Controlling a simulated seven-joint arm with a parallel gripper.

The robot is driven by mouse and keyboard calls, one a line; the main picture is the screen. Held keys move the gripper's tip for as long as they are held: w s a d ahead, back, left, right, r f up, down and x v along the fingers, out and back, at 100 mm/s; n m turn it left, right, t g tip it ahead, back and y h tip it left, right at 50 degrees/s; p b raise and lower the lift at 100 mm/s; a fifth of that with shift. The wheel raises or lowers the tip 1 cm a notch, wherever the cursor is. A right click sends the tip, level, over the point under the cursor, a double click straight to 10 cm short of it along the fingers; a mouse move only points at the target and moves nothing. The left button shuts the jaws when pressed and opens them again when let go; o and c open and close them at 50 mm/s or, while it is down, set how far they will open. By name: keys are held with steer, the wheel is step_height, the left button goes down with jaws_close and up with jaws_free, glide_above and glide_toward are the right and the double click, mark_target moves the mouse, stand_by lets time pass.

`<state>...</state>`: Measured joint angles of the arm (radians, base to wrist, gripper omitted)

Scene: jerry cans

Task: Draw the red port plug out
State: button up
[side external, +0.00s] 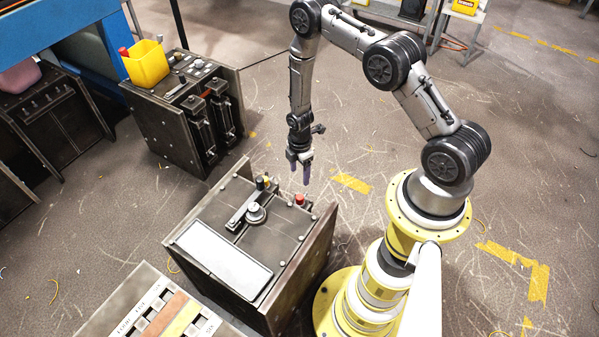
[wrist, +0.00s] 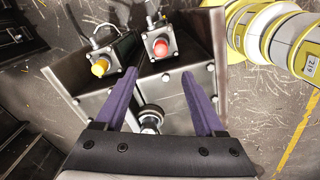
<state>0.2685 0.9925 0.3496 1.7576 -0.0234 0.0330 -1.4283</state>
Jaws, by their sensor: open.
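The red port plug (side external: 300,199) stands upright near the right edge of a dark metal box (side external: 310,245) in the side external view. In the wrist view the red plug (wrist: 161,48) sits in a square metal port at upper middle. My gripper (side external: 300,172) is open and empty, pointing down above the far part of the box. In the wrist view its purple fingers (wrist: 170,85) are spread, with the red plug beyond and between the tips. I see no contact with it.
A yellow plug (wrist: 100,67) sits in a similar port left of the red one. A round silver knob (side external: 255,212) stands mid-box, behind a white panel (side external: 224,259). A second machine with a yellow bin (side external: 147,64) stands at the back left.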

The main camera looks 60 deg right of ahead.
mark_target(299, 197)
steer(key=shift+n, duration=0.7)
step_height(299, 197, down, 14)
steer(key=shift+f, duration=0.1)
jaws_close()
steer(key=c, duration=0.7)
jaws_free()
jaws_close()
steer(key=shift+r, duration=0.8)
steer(key=shift+r, duration=2.1)
